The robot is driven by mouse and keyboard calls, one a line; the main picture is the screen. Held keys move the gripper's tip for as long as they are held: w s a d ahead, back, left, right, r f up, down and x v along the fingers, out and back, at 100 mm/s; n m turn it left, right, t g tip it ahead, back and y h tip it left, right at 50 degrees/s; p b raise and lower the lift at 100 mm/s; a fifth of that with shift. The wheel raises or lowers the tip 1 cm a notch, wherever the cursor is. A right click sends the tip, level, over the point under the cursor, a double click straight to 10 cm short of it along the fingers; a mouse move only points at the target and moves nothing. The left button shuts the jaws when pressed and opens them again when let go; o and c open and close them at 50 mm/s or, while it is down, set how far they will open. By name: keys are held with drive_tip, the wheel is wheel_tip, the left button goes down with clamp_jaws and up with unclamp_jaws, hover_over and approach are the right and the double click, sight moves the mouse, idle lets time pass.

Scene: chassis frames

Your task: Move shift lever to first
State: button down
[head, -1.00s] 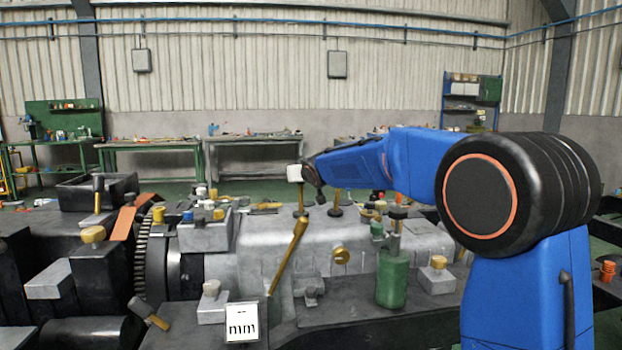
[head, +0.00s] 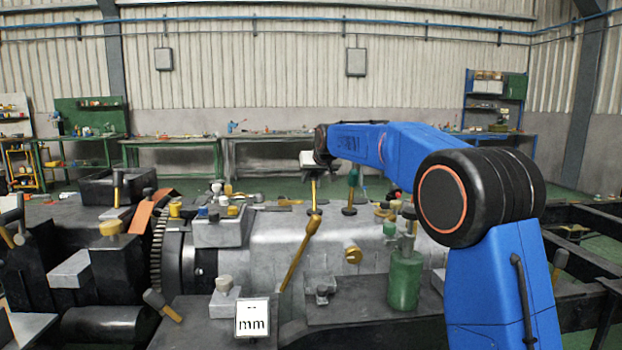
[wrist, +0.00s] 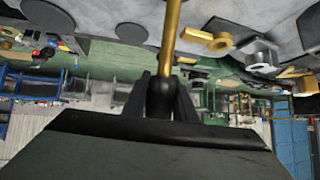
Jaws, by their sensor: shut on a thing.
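The shift lever is a thin upright brass rod (head: 313,191) rising from the top of the grey metal housing (head: 275,240). My gripper (head: 308,168) is at its upper end in the head view. In the wrist view the brass rod (wrist: 171,35) runs into a black knob (wrist: 160,97). My gripper (wrist: 162,100) is shut on this knob, with dark fingers on both sides of it. In the head view the knob is hidden by the gripper. The gear markings cannot be made out.
A second upright lever (head: 350,190) stands close to the right. A slanted brass lever (head: 300,255) is in front. Workbenches line the back wall.

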drive_tip(key=shift+w, duration=0.1)
idle(0.4)
drive_tip(key=c, duration=1.5)
unclamp_jaws()
drive_tip(key=shift+w+f, duration=0.1)
drive_tip(key=shift+o, duration=0.2)
drive_tip(key=v, duration=1.7)
drive_tip(key=shift+d, duration=0.1)
